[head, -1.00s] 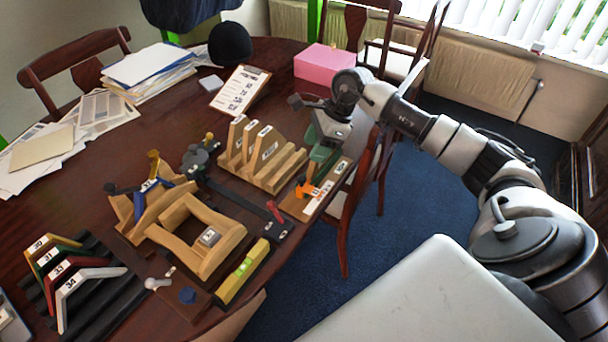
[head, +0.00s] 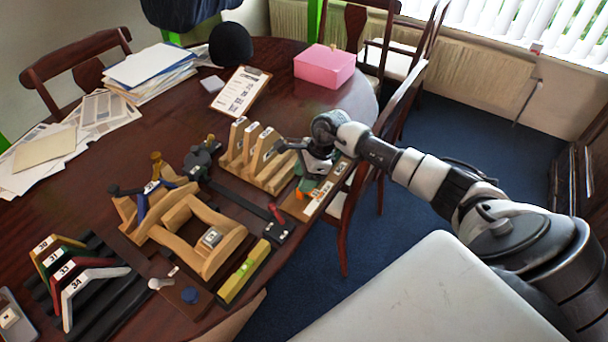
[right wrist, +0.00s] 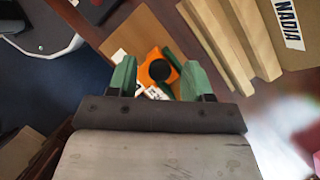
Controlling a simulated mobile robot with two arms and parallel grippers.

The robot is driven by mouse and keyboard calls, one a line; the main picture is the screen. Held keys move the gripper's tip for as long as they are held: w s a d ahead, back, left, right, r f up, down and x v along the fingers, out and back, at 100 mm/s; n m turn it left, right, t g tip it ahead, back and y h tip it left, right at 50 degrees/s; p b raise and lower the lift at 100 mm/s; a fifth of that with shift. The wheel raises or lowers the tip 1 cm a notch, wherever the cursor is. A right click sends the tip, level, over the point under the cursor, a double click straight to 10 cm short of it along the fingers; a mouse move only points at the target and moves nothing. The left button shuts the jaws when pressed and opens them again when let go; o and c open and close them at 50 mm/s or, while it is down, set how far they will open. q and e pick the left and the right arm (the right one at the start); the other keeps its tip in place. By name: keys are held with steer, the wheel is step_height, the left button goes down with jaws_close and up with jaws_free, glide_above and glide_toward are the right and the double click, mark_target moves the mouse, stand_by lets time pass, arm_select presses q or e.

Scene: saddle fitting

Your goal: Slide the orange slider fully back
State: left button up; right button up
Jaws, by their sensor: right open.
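The orange slider (head: 299,194) shows only as a small patch in the head view, mostly hidden by my right gripper (head: 307,180). It sits on a brown board (head: 330,201) with white labels at the table's right edge. In the right wrist view the orange slider (right wrist: 147,72) has a dark round centre and lies between the two green fingertips of my right gripper (right wrist: 158,80). The gripper is open, pointing down over the slider. The fingers appear apart from it; the height gap is hard to judge. My left gripper is not in view.
A wooden slotted rack (head: 262,163) stands just left of my right gripper. A black rail with a red lever (head: 276,213) lies nearer. A pink box (head: 324,66) is farther back. A chair (head: 362,185) stands close to the table's right edge.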

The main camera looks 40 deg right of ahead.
jaws_close()
steer(key=a, duration=0.1)
steer(key=s+a, duration=0.1)
steer(key=a, duration=0.1)
steer(key=s+a, duration=0.1)
steer(key=shift+a, duration=0.4)
jaws_free()
steer(key=shift+a, duration=0.1)
